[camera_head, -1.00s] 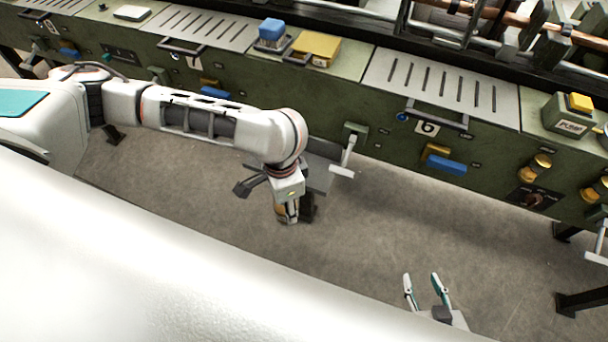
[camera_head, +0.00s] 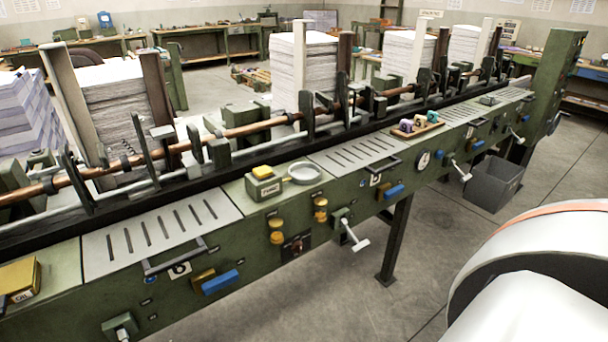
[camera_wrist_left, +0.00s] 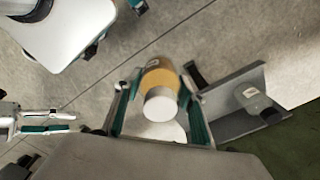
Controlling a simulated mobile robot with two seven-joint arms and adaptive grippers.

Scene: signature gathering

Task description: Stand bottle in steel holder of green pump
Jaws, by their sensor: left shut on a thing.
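The green pump (camera_head: 263,184), a box with a yellow top button, stands on the machine's deck in the head view. Right beside it is a round, shallow steel holder (camera_head: 304,173), which looks empty. My left gripper (camera_wrist_left: 160,98) is shut on an amber bottle (camera_wrist_left: 160,78) with a white cap, seen in the left wrist view with a finger on each side. The bottle is over the floor, away from the holder, and out of the head view. My right gripper (camera_wrist_left: 45,122) shows at the left of the wrist view, fingers apart and empty.
The deck carries slotted plates (camera_head: 160,237), a yellow box (camera_head: 20,280) and a tray of small coloured blocks (camera_head: 417,130). Handles and a lever (camera_head: 353,233) stick out from the front. Rods and paper stacks (camera_head: 300,65) stand behind. A grey bin (camera_head: 493,183) is on the floor.

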